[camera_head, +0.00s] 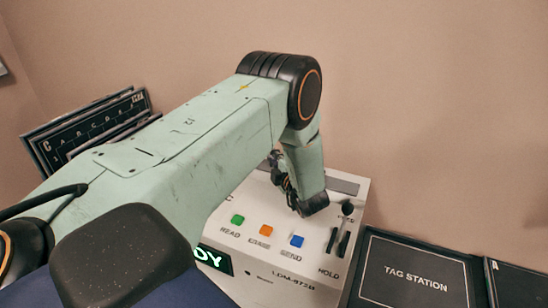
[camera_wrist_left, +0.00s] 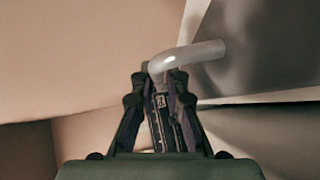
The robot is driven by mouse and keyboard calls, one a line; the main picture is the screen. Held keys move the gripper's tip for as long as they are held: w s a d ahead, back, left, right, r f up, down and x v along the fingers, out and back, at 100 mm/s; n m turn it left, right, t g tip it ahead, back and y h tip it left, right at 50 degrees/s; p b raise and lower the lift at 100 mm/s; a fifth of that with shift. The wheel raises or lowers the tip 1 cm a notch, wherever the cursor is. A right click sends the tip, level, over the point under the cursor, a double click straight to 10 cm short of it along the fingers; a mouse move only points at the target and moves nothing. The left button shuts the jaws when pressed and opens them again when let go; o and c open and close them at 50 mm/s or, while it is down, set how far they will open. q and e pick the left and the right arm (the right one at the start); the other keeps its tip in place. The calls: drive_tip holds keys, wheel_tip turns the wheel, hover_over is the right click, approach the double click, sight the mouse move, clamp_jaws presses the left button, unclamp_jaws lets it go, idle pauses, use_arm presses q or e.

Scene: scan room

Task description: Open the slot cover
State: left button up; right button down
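The slot cover itself cannot be made out behind my arm in the head view. In the left wrist view a pale grey bent handle (camera_wrist_left: 200,52), probably the cover's, shows at my left fingertips. Its bent end lies between the tips. The fingers of my left gripper (camera_wrist_left: 162,76) draw close together around that end, though the exact contact is partly hidden. In the head view my left gripper (camera_head: 290,192) points down over the back left of the white machine (camera_head: 290,288), and its fingertips are mostly hidden. My right gripper is not in view.
A black TAG STATION tray (camera_head: 415,282) lies right. Lettered black panels (camera_head: 90,130) lean at left. A wall stands behind.

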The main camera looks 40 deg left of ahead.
use_arm(q)
drive_tip(key=shift+w+d, duration=0.1)
clamp_jaws()
idle(0.3)
drive_tip(key=shift+w+a+f+b, duration=0.15)
drive_tip(key=shift+w+a+b, duration=0.1)
drive_tip(key=shift+w+b, duration=0.65)
drive_tip(key=shift+w+a+b, duration=0.1)
drive_tip(key=shift+w+b, duration=0.1)
drive_tip(key=shift+b, duration=0.1)
drive_tip(key=shift+o, duration=0.9)
unclamp_jaws()
